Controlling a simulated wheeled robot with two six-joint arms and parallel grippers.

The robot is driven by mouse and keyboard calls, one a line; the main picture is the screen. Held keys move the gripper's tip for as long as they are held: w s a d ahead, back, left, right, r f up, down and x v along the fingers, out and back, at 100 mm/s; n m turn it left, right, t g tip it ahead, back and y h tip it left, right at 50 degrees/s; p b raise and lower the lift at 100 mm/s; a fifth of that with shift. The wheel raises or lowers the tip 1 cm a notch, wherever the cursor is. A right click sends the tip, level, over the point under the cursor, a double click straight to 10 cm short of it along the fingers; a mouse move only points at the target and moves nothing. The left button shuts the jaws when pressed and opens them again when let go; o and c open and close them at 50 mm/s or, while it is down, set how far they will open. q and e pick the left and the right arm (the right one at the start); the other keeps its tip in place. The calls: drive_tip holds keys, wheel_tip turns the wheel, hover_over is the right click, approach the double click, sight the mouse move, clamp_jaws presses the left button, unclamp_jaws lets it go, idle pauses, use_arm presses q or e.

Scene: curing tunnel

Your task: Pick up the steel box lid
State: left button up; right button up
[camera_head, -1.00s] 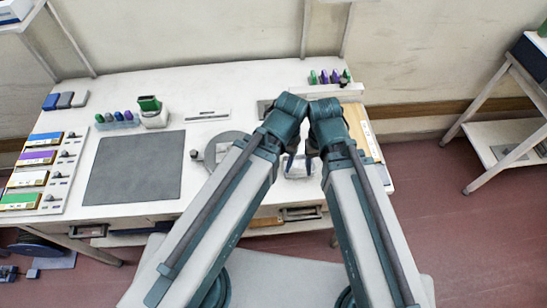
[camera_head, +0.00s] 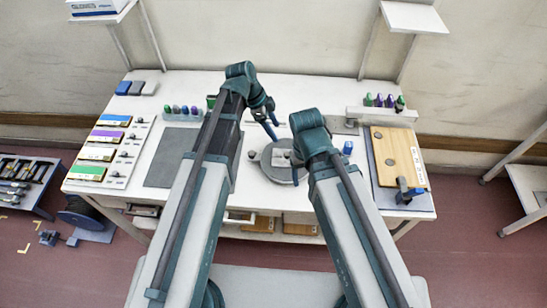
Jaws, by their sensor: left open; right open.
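A small pale grey metal piece (camera_head: 283,157) sits on the round grey plate (camera_head: 281,176) at the middle of the bench. It is too small to tell whether it is the steel box lid or the box. My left gripper (camera_head: 268,124) is open and empty, above the bench just behind and left of the round plate, apart from the metal piece. My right arm's wrist stands at the right of the round plate and covers part of that area. The jaws of my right gripper are hidden behind it.
A dark grey mat (camera_head: 173,157) lies left of the round plate, partly behind my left arm. Colored label blocks (camera_head: 105,135) line the left edge. A wooden board (camera_head: 396,150) lies on the right. A small blue object (camera_head: 348,147) stands between plate and board.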

use_arm(q)
drive_tip(key=b, duration=0.8)
hover_over(287, 154)
drive_tip(key=a, duration=0.2)
wheel_tip(287, 154, down, 8)
drive_tip(key=shift+a+r, duration=0.1)
drive_tip(key=shift+r, duration=0.1)
drive_tip(key=shift+d+f, duration=0.25)
use_arm(e)
wheel_tip(287, 154, down, 8)
use_arm(q)
drive_tip(key=f+b, duration=0.4)
drive_tip(key=shift+w+d+f, duration=0.1)
drive_tip(key=shift+d+f, duration=0.1)
drive_tip(key=shift+d, duration=0.1)
use_arm(e)
wheel_tip(287, 154, down, 4)
drive_tip(key=shift+f, duration=0.25)
use_arm(q)
drive_tip(key=shift+d+f+b, duration=0.25)
drive_tip(key=shift+f+b, duration=0.25)
drive_tip(key=shift+b, duration=0.2)
use_arm(e)
drive_tip(key=shift+f, duration=0.45)
use_arm(q)
drive_tip(key=shift+r, duration=0.15)
use_arm(e)
drive_tip(key=shift+r, duration=0.1)
use_arm(q)
clamp_jaws()
